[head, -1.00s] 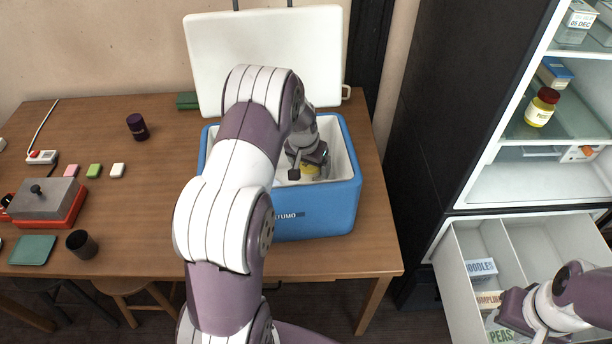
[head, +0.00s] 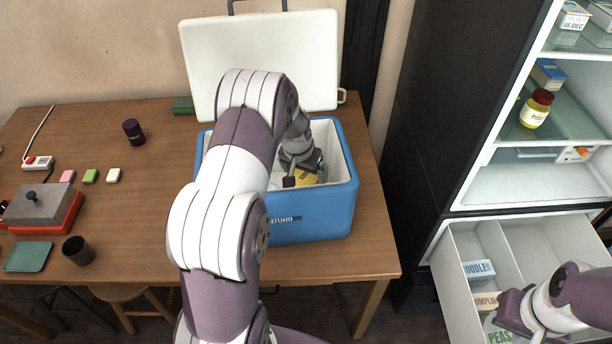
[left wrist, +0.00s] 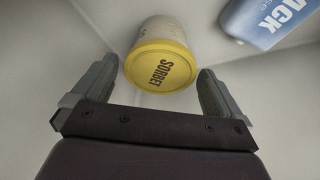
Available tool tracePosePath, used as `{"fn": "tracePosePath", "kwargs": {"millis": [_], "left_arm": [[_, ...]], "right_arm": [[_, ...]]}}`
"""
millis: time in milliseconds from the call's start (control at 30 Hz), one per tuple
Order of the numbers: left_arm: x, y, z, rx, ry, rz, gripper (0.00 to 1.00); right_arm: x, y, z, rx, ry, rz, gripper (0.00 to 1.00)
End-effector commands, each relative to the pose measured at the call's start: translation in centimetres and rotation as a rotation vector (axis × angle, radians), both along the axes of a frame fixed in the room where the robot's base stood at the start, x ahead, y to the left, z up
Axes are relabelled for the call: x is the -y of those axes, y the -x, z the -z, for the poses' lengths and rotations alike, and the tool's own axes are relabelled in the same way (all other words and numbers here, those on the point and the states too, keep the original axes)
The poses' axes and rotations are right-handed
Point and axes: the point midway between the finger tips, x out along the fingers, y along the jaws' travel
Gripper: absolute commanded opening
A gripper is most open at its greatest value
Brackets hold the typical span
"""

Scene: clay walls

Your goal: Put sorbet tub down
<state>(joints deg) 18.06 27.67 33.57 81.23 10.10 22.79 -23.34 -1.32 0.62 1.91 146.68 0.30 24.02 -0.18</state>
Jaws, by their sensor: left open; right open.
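The sorbet tub (left wrist: 160,66) has a yellow lid marked SORBET and a pale side. It is inside the blue cooler (head: 318,212), and its yellow lid (head: 307,178) shows there in the head view. My left gripper (left wrist: 157,85) is open inside the cooler, with a finger on each side of the tub and visible gaps between them and the lid. In the head view my left gripper (head: 300,180) partly covers the tub. My right gripper (head: 517,318) is at the open freezer drawer at lower right, its fingers partly hidden.
A blue ice pack (left wrist: 262,20) lies in the cooler near the tub. The cooler's white lid (head: 262,65) stands open behind it. The freezer drawer (head: 520,240) holds boxes at its left. A red-based grill (head: 45,207) and cups stand on the table's left.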

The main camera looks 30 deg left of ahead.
Motion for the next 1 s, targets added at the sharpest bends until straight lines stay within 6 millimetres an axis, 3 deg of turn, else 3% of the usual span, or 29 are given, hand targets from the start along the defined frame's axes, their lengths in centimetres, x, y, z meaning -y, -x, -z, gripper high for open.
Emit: {"fn": "tracePosePath", "kwargs": {"millis": [100, 333, 1000], "left_arm": [[0.0, 0.8, -3.4, 0.005, -0.002, -0.001, 1.0], [0.1, 2.1, -7.7, 0.002, -0.001, 0.001, 1.0], [0.1, 2.3, -8.7, 0.0, 0.0, 0.001, 1.0]], "right_arm": [[0.0, 0.0, 0.0, 0.0, 0.0, 0.0, 0.43], [0.0, 0.0, -0.1, 0.0, 0.0, 0.0, 0.43], [0.0, 0.0, -0.3, 0.0, 0.0, 0.0, 0.43]]}}
